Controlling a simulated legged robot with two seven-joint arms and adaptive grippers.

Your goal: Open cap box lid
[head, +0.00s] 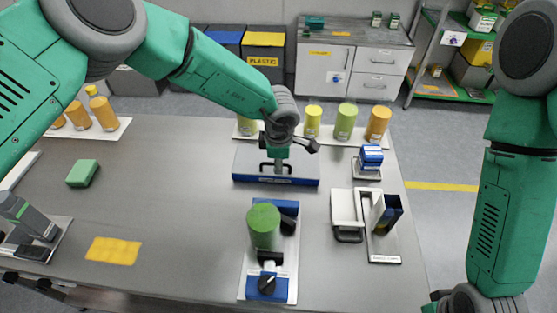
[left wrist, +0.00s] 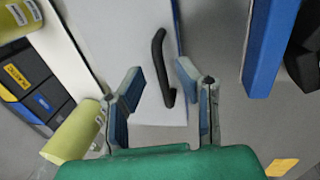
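The cap box (head: 244,181) is a low blue box with a label on its front, at the back middle of the table in the head view. Its flat grey lid (head: 302,168) lies down on it and has a black handle. In the left wrist view the lid (left wrist: 115,35) looks pale, and the curved black handle (left wrist: 160,62) stands on it. My left gripper (head: 272,163) is over the lid at the handle. In the left wrist view its fingers (left wrist: 160,75) are apart, with the handle's near end between them, apparently untouched. My right gripper's fingers are out of view.
A white-and-blue holder (head: 384,220) and a blue stamp-like item (head: 371,157) are at right. Yellow-green and orange cylinders (head: 346,120) stand behind. A green block (head: 82,173) lies left.

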